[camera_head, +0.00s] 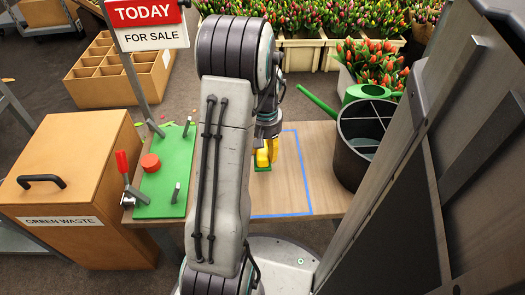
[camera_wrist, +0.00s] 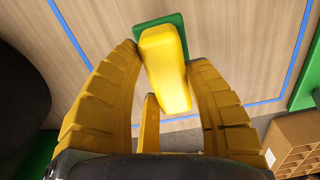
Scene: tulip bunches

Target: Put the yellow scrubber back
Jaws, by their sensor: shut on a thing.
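The yellow scrubber (camera_wrist: 163,65) is a yellow block with a green pad at its far end. It sits between the yellow fingers of my gripper (camera_wrist: 164,58), which is shut on it. In the head view, the gripper (camera_head: 268,152) is over the wooden table (camera_head: 325,150), with the scrubber's green edge (camera_head: 262,169) low beneath it, inside a blue tape outline (camera_head: 283,215). I cannot tell whether the pad touches the table. My arm hides the outline's left part.
A black bucket (camera_head: 350,150) and a green watering can (camera_head: 325,104) are right of the outline. Left are a green board (camera_head: 170,165) with a red knob (camera_head: 150,162), a red-handled lever (camera_head: 122,165) and the green waste box (camera_head: 75,185). A tall panel (camera_head: 400,180) stands at right.

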